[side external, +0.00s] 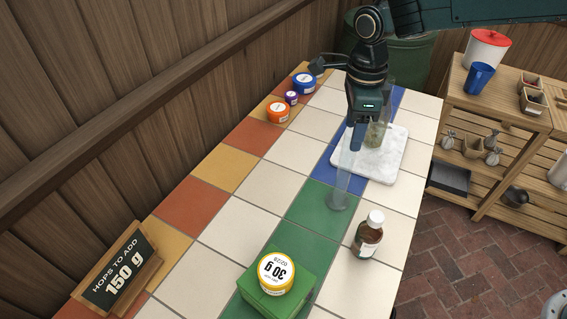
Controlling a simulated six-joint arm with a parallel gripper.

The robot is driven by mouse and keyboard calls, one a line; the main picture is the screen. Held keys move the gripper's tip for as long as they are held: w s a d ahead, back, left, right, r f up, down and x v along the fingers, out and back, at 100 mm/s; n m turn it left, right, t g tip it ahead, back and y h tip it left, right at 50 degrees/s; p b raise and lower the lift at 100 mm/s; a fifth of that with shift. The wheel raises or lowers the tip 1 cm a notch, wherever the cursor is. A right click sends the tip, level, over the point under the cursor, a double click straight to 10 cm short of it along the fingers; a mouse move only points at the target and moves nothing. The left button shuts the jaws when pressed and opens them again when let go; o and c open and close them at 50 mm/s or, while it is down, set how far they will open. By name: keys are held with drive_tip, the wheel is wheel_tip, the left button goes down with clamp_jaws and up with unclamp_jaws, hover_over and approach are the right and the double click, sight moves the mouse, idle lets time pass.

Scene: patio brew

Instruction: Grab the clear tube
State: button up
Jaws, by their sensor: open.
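The clear tube (345,178) stands upright on a round base on the green tiles near the middle of the table. My gripper (357,138) points downward at the tube's upper part in the side external view. Its jaws are open. A finger overlaps the top of the tube in the picture, and I cannot tell whether they touch or whether the tube is between the fingers.
A marble board (398,160) with a glass jar (375,136) lies behind. A brown bottle (367,236) stands front right. A chalkboard sign (120,268) is front left. Cream tiles left of the tube are clear.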

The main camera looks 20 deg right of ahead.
hover_over(344, 171)
drive_tip(key=w+d, duration=0.1)
drive_tip(key=shift+w+f, duration=0.2)
drive_tip(key=shift+f, duration=2.4)
clamp_jaws()
